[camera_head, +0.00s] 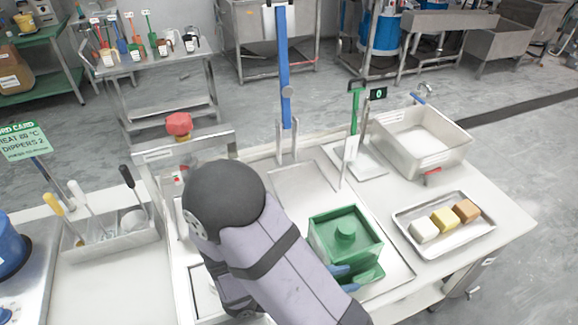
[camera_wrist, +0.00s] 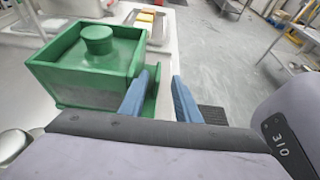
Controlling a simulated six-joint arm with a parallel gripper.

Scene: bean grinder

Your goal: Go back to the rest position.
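My gripper (camera_head: 345,279) is at the front of a green lidded box (camera_head: 345,246) with a round knob on top. In the wrist view, my gripper (camera_wrist: 164,82) shows two blue fingers spread apart, with a clear gap and nothing held between them. The green box (camera_wrist: 88,72) stands close to the left finger; I cannot tell whether they touch. A green ledge at the box's base shows behind and between the fingers. My arm crosses the lower middle of the head view and hides part of the worktop.
Right of the box, a metal tray (camera_head: 404,222) holds three blocks, white, yellow and brown. A steel basin (camera_head: 462,158) stands behind it. A tall blue-handled post (camera_head: 284,70) rises behind the box. A utensil bin (camera_head: 75,247) is at left. Open floor lies beyond the worktop.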

